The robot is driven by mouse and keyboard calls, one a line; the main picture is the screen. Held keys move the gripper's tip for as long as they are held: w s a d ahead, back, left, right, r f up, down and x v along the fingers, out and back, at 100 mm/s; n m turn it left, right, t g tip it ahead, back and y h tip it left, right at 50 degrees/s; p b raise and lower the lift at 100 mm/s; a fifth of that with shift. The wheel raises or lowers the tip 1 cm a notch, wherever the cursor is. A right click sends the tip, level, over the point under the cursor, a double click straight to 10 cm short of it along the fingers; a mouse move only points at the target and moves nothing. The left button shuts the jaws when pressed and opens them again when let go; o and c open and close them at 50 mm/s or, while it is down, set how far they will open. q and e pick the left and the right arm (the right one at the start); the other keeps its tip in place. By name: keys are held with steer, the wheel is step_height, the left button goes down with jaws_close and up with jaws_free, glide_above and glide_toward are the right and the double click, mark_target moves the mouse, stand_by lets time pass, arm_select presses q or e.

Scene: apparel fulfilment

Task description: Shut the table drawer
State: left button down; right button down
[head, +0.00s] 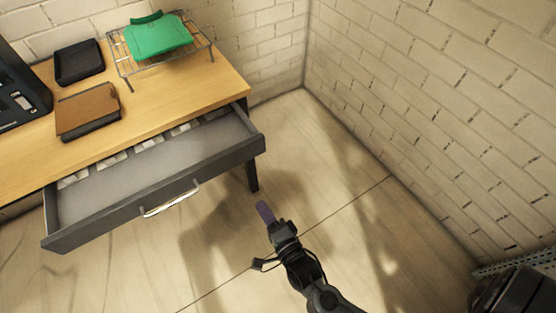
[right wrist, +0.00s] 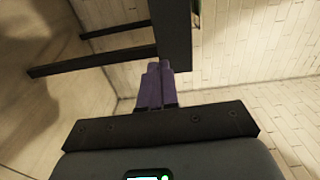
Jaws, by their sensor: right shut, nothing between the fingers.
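The table drawer (head: 150,187) is dark grey and stands pulled out from under the wooden table top (head: 165,98). Its silver handle (head: 169,198) is on the front panel. Several pale items lie along the back of the drawer. My right gripper (head: 264,210) is in front of the table, to the right of the drawer front and apart from it in the head view. Its purple fingers are shut and empty. In the right wrist view the shut fingers (right wrist: 157,82) point toward dark bars of the table frame (right wrist: 92,62). My left gripper is not in view.
On the table are a wire rack with a green item (head: 158,36), a black tray (head: 79,62), a brown folder-like item (head: 88,109) and a dark device (head: 20,95) at the left edge. Brick walls close the back and right. The floor (head: 330,170) right of the table is clear.

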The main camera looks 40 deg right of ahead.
step_height(320, 180, up, 2)
steer(key=w, duration=0.2)
steer(key=b, duration=0.4)
glide_toward(231, 162)
steer(key=w, duration=0.5)
steer(key=shift+w+d+f, duration=0.15)
steer(key=shift+w, duration=0.75)
